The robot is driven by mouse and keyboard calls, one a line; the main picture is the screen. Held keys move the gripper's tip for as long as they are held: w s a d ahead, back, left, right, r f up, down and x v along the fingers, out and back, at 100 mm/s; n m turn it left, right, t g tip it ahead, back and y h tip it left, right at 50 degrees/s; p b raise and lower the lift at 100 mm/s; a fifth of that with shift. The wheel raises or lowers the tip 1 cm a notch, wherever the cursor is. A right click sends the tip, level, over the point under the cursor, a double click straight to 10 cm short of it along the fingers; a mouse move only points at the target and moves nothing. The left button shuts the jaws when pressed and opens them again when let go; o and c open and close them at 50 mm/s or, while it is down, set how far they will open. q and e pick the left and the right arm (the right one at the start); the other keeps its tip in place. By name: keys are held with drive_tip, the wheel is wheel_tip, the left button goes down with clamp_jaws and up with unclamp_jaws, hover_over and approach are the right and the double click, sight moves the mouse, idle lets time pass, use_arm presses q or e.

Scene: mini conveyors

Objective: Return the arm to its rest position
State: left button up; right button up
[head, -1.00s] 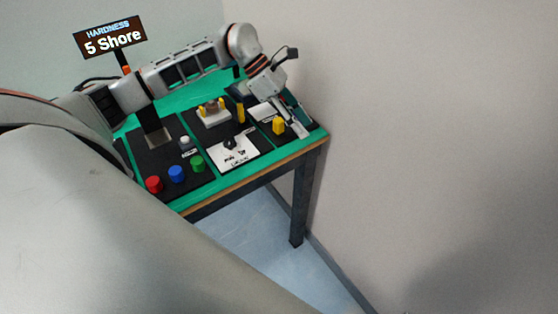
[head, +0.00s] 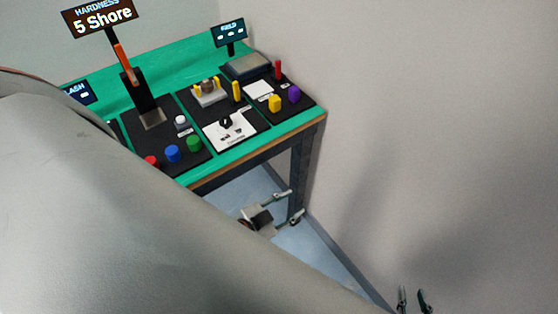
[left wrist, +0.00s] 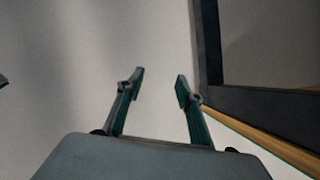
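My left gripper (head: 296,202) is open and empty in the head view. It is in front of and below the table's front edge, near the dark table leg, with its two fingers spread. It also shows in the left wrist view (left wrist: 160,76), with clear space between its fingertips and a plain pale surface behind. My right gripper (head: 412,290) shows only by its two fingertips at the bottom of the head view. They are apart with nothing between them. Much of the lower left of the head view is hidden by a large grey part of mine.
The green table (head: 285,127) holds black panels with red, blue (head: 172,154), green, yellow (head: 274,103) and purple (head: 293,94) pieces. A hardness sign (head: 100,17) stands at the back left. A wall closes the right side. A dark table leg (head: 301,175) is close to my left gripper.

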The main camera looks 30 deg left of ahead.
use_arm(q)
drive_tip(key=s+f+n+g, duration=0.1)
drive_tip(key=s+f+n, duration=0.1)
drive_tip(key=s+f, duration=0.1)
drive_tip(key=shift+s+a+f+g+y, duration=0.3)
drive_tip(key=shift+s+f+g, duration=0.1)
drive_tip(key=shift+s, duration=0.5)
idle(0.4)
